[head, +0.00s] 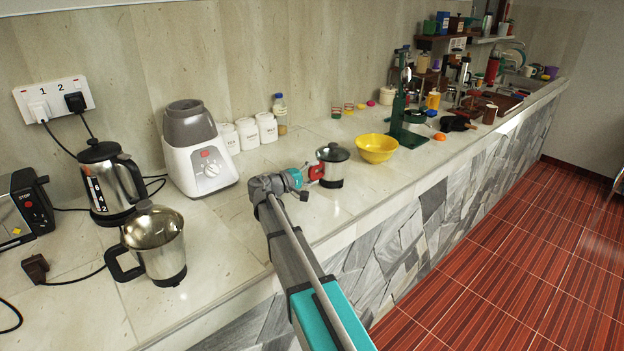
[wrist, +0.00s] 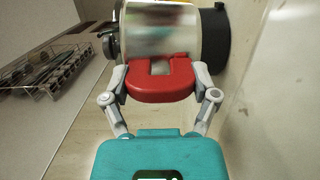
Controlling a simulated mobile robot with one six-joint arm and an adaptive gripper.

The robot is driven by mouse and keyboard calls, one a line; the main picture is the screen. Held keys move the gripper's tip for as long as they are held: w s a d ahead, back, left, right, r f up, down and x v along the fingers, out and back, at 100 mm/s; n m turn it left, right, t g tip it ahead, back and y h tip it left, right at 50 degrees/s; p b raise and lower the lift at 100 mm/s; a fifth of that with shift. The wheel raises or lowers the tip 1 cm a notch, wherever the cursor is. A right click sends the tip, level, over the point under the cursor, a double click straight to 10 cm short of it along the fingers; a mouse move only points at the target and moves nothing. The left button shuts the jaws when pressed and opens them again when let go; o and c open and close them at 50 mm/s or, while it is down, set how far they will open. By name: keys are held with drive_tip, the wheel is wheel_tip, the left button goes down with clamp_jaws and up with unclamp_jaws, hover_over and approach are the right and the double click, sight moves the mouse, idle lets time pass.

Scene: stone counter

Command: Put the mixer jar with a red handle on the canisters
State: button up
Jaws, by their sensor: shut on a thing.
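The mixer jar with a red handle (head: 333,168) is a short steel jar with a dark lid, at the middle of the head view, near the counter's front edge. Its red handle points left, toward my gripper (head: 304,178). In the wrist view, my gripper (wrist: 161,88) has its grey fingers on both sides of the red handle (wrist: 160,88), shut on it; the jar's steel body (wrist: 160,35) lies just beyond. I cannot tell whether the jar touches the counter. Three white canisters (head: 247,133) stand in a row against the wall, behind and left of the jar.
A white and grey mixer base (head: 200,155) stands left of the canisters, and a small bottle (head: 280,113) right of them. A yellow bowl (head: 376,148) and green press (head: 402,115) stand right of the jar. A second steel jar (head: 155,245) with black handle is front left.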

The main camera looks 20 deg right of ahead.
drive_tip(key=shift+f, duration=0.1)
idle(0.3)
drive_tip(key=o, duration=1.1)
drive_tip(key=shift+o, duration=0.2)
drive_tip(key=a, duration=0.4)
drive_tip(key=s+a, duration=0.1)
drive_tip(key=a, duration=0.3)
drive_tip(key=s+a, duration=0.1)
drive_tip(key=a, duration=0.2)
drive_tip(key=shift+s+a, duration=0.25)
drive_tip(key=shift+a, duration=0.15)
